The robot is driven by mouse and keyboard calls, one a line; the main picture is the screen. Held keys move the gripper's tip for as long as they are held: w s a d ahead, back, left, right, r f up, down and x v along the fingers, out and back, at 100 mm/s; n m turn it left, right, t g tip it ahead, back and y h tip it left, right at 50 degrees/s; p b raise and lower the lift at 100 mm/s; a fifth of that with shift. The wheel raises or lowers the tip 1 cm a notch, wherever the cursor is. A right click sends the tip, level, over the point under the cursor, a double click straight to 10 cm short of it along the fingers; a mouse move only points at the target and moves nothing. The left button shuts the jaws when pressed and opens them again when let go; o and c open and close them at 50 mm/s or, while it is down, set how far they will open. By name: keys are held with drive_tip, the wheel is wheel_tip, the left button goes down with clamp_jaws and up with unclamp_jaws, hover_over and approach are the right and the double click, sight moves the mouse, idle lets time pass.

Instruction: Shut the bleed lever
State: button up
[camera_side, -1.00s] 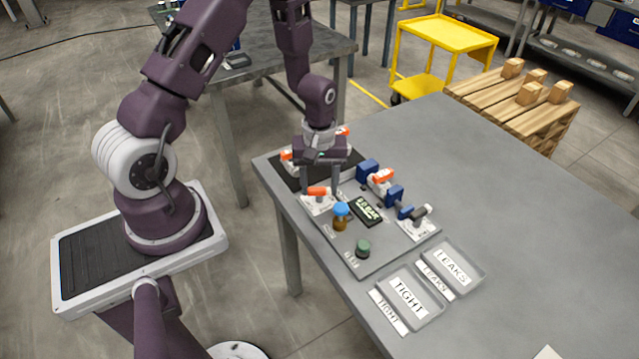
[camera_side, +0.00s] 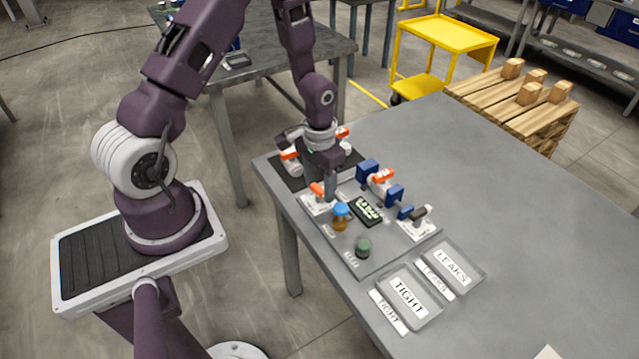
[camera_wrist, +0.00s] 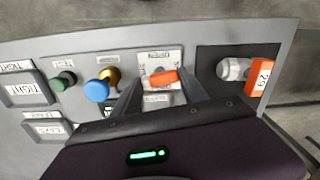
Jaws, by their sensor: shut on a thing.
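The lever at my gripper has an orange handle (camera_side: 316,189) on a white plate at the panel's left end; its label is too small to read, but I take it for the bleed lever. In the wrist view the orange handle (camera_wrist: 164,78) lies between my two fingers, slightly slanted across its plate. My gripper (camera_side: 329,197) points down and is shut on this handle; in the side view its body and fingers stand close beside and behind it. The wrist view shows the fingertips (camera_wrist: 160,82) at both sides of the handle.
A blue-capped knob (camera_side: 341,210) and a green knob (camera_side: 363,246) stand near the lever. A blue fixture (camera_side: 395,195), a dark-handled lever (camera_side: 421,214) and a display (camera_side: 367,211) are also on the panel. Orange-handled parts (camera_side: 291,155) lie on a dark mat. TIGHT (camera_side: 427,317) and LEAKS (camera_side: 470,280) trays sit in front.

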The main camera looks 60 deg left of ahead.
sight(319, 189)
drive_tip(key=shift+m, duration=0.8)
drive_tip(key=o, duration=1.4)
wheel_tip(319, 189, up, 7)
drive_tip(key=shift+r, duration=0.1)
